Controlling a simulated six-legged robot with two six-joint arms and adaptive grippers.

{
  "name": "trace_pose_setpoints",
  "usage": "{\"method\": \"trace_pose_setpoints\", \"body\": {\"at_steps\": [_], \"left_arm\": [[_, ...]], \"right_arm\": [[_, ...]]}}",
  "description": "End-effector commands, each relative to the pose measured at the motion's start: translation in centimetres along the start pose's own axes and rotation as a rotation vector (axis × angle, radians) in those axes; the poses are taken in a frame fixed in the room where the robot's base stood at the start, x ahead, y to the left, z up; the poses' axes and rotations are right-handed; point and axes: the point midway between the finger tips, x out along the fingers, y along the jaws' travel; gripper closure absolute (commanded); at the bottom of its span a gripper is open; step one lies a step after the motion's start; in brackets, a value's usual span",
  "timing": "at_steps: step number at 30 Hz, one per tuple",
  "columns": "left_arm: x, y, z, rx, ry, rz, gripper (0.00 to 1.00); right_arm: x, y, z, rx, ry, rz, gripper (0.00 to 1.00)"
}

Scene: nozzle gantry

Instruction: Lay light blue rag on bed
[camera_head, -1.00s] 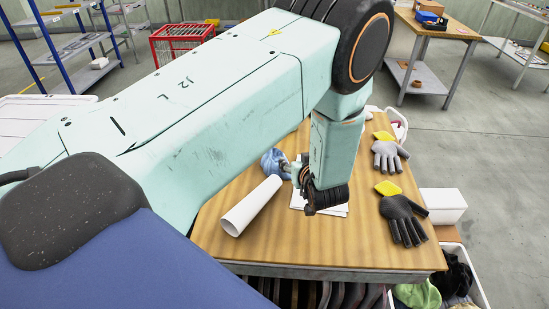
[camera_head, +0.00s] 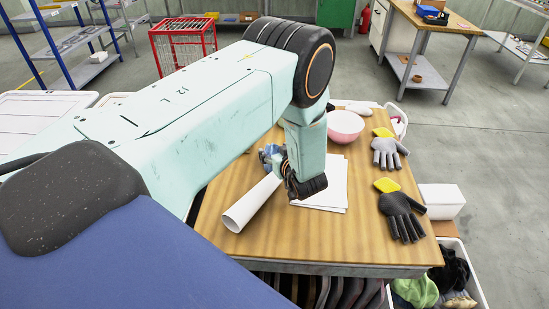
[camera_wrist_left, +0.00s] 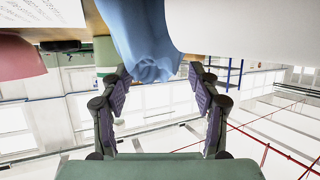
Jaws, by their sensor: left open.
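The light blue rag (camera_head: 265,157) is a crumpled bundle on the wooden table, partly hidden behind my left gripper (camera_head: 277,160) in the head view. In the left wrist view the rag (camera_wrist_left: 147,42) shows at the top centre, and its end reaches between the fingertips. My left gripper (camera_wrist_left: 159,75) is open there, with one finger on each side of the rag's end. I cannot tell whether either finger touches it. My right gripper is in neither view. I cannot make out the bed for certain.
A white roll (camera_head: 250,203) lies just in front of the rag. White sheets (camera_head: 328,190), a pink bowl (camera_head: 345,125), a grey glove (camera_head: 388,153) and a black glove (camera_head: 403,218) are on the table (camera_head: 300,238). A white box (camera_head: 442,200) stands off its right side.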

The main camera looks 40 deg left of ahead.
Motion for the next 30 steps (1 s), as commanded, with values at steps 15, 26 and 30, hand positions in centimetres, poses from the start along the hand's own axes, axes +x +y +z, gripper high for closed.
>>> {"method": "trace_pose_setpoints", "body": {"at_steps": [15, 26, 30], "left_arm": [[0.05, 0.03, 0.01, 0.0, 0.0, 0.001, 0.64], [0.04, 0.04, 0.02, 0.0, 0.0, 0.001, 0.94], [0.04, 0.05, -0.02, 0.0, 0.001, 0.001, 1.0]], "right_arm": [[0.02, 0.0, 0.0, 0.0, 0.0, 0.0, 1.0], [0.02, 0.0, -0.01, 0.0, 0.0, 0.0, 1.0], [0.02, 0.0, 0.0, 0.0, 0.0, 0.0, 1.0]]}}
